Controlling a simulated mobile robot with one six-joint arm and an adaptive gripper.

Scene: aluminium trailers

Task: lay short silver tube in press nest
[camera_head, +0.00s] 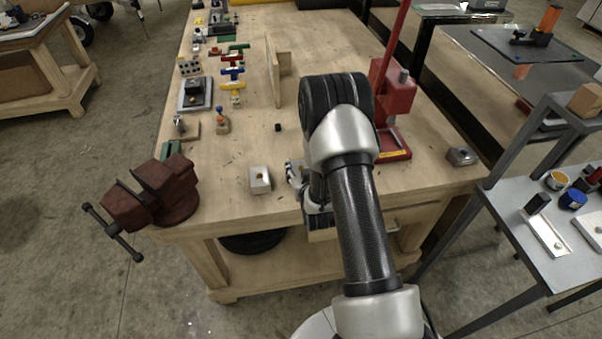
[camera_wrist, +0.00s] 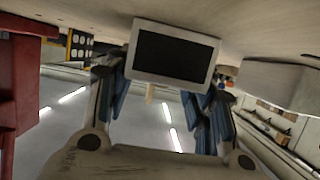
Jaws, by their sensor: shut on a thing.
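The short silver tube (camera_wrist: 175,50) is a square-section piece with a dark opening, its end facing the camera in the wrist view. My gripper (camera_wrist: 163,88) is shut on it, with a blue-padded finger at each side. In the wrist view the tube is close to the wooden surface; I cannot tell whether it touches. In the head view my gripper (camera_head: 298,180) is low at the bench's near edge, mostly hidden behind my arm, left of the red press (camera_head: 393,95).
A silver block (camera_head: 260,180) stands on the bench (camera_head: 235,150) just left of my gripper. Another silver piece (camera_head: 461,156) lies right of the press. A red vise (camera_head: 155,193) is at the left corner. An upright wooden board (camera_head: 277,75) stands farther back.

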